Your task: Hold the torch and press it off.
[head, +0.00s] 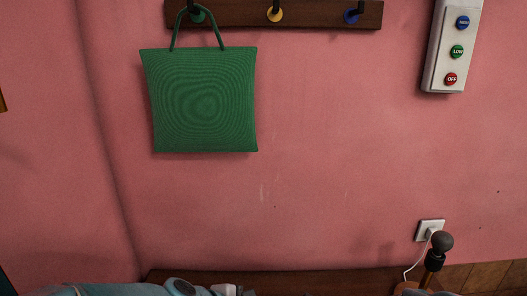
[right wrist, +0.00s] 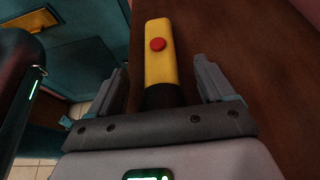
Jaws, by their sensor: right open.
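The torch (right wrist: 160,55) shows in the right wrist view as a yellow body with a round red button (right wrist: 158,44) on it. Its near part is black and runs down between my jaws to the gripper's palm. My right gripper (right wrist: 161,80) is open, with one finger on each side of the torch. Gaps show between the fingers and the torch. I cannot tell whether the torch is lit; no beam shows. The torch does not show in the head view. Only parts of my left arm show at the bottom of the head view, and its fingers are hidden.
A brown wooden surface (right wrist: 225,40) lies behind the torch. In the head view, a green bag (head: 203,100) hangs from a hook rail (head: 318,14) on the pink wall. A button panel (head: 450,45), a wall socket (head: 424,227) and a dark round-headed object (head: 442,242) are at right.

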